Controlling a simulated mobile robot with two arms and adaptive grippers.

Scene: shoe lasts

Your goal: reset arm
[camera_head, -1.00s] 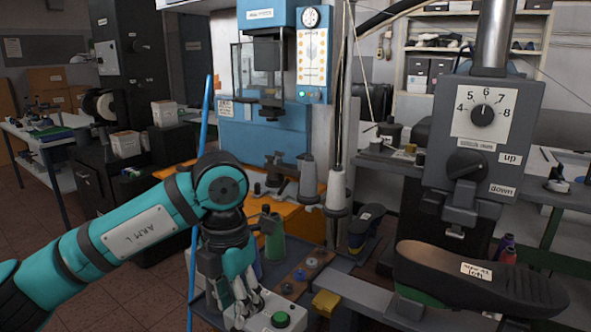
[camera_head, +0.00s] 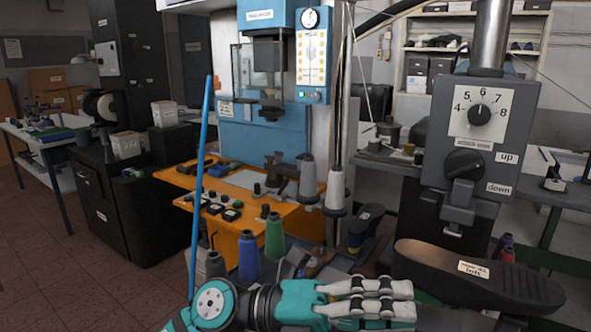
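My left gripper (camera_head: 402,302) is low in the head view, at the bottom edge right of centre. Its teal wrist lies level and its pale fingers point to the right. The fingers lie close together, almost parallel, and I see nothing between them. Whether they are open or shut is unclear from this angle. My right gripper is not in view.
A grey machine with a dial (camera_head: 480,114) stands above the shoe last. A thin blue pole (camera_head: 201,180) rises at left. Floor is clear at lower left.

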